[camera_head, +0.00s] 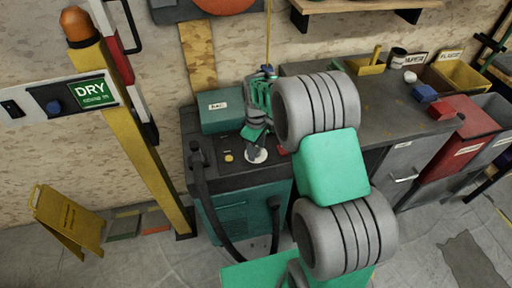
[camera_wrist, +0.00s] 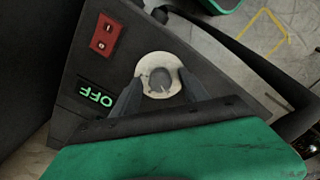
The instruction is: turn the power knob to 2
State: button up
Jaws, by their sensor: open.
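The power knob (camera_wrist: 160,80) is a grey round knob on a white dial plate (camera_wrist: 147,64) on the dark sloping panel of a green machine (camera_head: 238,215). The dial plate also shows in the head view (camera_head: 257,157), below my gripper (camera_head: 254,146). In the wrist view my gripper (camera_wrist: 161,78) is open, with one dark finger on each side of the knob. I cannot tell whether the fingers touch it. A small display (camera_wrist: 97,95) beside the dial reads OFF in green. The dial's numbers cannot be read.
A red rocker switch (camera_wrist: 106,35) sits on the panel near the display. A black hose (camera_head: 203,190) hangs at the machine's left, and a teal box (camera_head: 220,111) stands behind the panel. A yellow post (camera_head: 143,140) with a DRY sign (camera_head: 92,92) rises at left.

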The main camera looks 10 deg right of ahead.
jog(key=shift+c, duration=0.5)
grip_shut()
